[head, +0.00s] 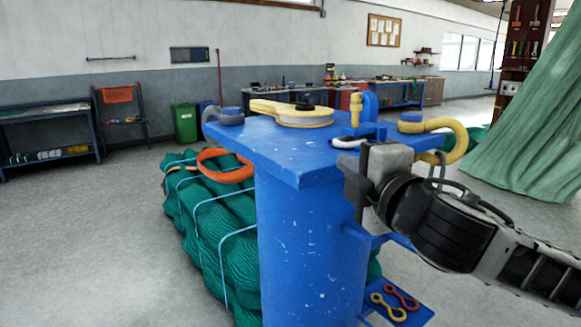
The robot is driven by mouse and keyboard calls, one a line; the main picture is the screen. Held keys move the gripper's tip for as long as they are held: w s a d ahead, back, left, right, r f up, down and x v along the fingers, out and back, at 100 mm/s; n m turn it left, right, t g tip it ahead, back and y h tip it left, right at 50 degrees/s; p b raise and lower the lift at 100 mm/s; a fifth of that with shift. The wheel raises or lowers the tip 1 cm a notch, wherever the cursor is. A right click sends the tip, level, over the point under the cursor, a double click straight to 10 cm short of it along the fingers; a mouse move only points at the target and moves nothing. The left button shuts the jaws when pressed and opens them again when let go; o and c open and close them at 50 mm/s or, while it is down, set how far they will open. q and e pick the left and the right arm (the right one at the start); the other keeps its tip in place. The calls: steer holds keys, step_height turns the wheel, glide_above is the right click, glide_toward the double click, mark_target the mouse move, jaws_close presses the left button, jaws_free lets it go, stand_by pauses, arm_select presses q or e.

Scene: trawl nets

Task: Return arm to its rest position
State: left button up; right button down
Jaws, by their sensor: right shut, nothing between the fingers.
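My right gripper (357,188) comes in from the right at the end of my black and grey arm. It is shut and empty, close to the right side of the blue pedestal (310,240). Its grey body hides part of the pedestal's right edge. I cannot tell whether it touches the pedestal. My left gripper is not in view.
The pedestal top holds a yellow sheave-like piece (290,112), a grey shackle (226,118) and a yellow hook-shaped piece (450,135). Bundled green net (205,220) lies behind it. A low blue shelf (412,312) bears red and yellow links. Floor at left is clear.

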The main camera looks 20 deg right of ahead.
steer(key=s+a+f+m+g, duration=0.1)
steer(key=s+f+m+g, duration=0.15)
steer(key=f, duration=0.55)
steer(key=s+a+f+m+g, duration=0.2)
steer(key=f+m, duration=0.1)
steer(key=f, duration=0.5)
steer(key=s+a+f+m+g, duration=0.1)
steer(key=s+f+m+g, duration=0.2)
steer(key=f, duration=0.5)
steer(key=s+a+f+m+g, duration=0.1)
steer(key=s+f+m+g, duration=0.65)
steer(key=s+f, duration=0.8)
steer(key=w+a+f+t+y, duration=0.3)
steer(key=w+a+f+t, duration=0.1)
steer(key=w+a+t, duration=0.1)
steer(key=shift+w+a+f+n+t, duration=0.3)
steer(key=shift+a+n+t, duration=0.15)
steer(key=shift+t, duration=0.75)
